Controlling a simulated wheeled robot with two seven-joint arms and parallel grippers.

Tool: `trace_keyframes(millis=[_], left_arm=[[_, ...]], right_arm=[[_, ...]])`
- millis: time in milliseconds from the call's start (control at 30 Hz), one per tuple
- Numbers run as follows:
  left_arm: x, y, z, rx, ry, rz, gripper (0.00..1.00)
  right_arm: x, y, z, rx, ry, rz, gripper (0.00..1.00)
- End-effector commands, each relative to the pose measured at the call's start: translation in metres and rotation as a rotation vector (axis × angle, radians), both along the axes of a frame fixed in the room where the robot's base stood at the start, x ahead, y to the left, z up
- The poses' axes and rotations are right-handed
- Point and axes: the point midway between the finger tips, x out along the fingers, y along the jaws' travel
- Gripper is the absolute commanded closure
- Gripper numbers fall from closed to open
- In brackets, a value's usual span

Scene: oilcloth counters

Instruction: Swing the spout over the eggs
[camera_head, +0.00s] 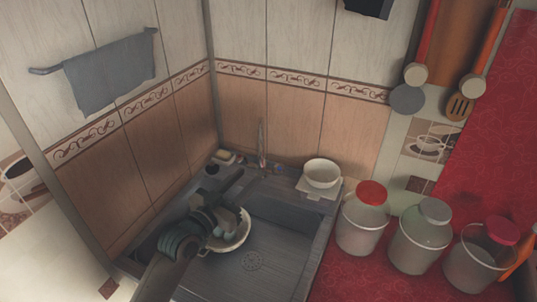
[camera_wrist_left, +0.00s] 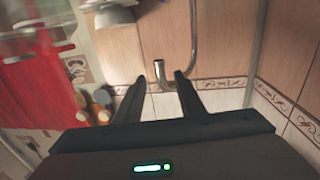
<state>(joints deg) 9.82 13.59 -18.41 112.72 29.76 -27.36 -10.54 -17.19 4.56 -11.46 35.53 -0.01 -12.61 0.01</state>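The sink's tap has a thin metal spout (camera_head: 262,143) standing at the back of the grey sink (camera_head: 290,255). In the left wrist view the curved spout (camera_wrist_left: 193,40) ends close to my fingertips, near the gap between them; I cannot tell if they touch it. My left gripper (camera_head: 238,193) reaches over the sink from the left. Its fingers also show in the wrist view (camera_wrist_left: 161,77), apart with nothing clearly held. A white bowl (camera_head: 240,240) in the sink is partly hidden by my left gripper. I cannot make out eggs clearly. My right gripper is not in view.
A white bowl (camera_head: 322,174) stands on the sink's back right corner. Lidded jars (camera_head: 362,222) stand on the red counter (camera_head: 345,285) at right. Tiled walls (camera_head: 165,150) close the corner. A grey towel (camera_head: 110,75) hangs at left. The sink's right front is clear.

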Motion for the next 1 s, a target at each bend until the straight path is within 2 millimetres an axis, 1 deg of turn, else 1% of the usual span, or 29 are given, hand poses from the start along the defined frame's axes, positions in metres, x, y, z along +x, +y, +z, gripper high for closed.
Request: trace_keyframes(millis=[33, 200, 500, 700, 833, 1000], left_arm=[[0.009, -0.006, 0.003, 0.0, 0.001, -0.001, 0.64], [0.035, -0.021, 0.003, 0.001, -0.001, 0.0, 0.64], [0.077, -0.045, 0.003, 0.001, -0.001, 0.0, 0.64], [0.095, -0.056, 0.001, 0.001, -0.001, 0.0, 0.64], [0.101, -0.059, 0.001, 0.002, -0.001, 0.0, 0.64], [0.103, -0.06, 0.0, 0.001, -0.001, 0.0, 0.64]], right_arm=[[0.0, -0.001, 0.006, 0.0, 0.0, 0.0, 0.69], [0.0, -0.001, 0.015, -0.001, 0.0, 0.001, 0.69], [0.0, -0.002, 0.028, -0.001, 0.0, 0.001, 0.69], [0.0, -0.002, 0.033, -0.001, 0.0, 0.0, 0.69], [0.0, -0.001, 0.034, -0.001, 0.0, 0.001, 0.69], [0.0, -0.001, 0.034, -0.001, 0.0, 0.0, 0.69]])
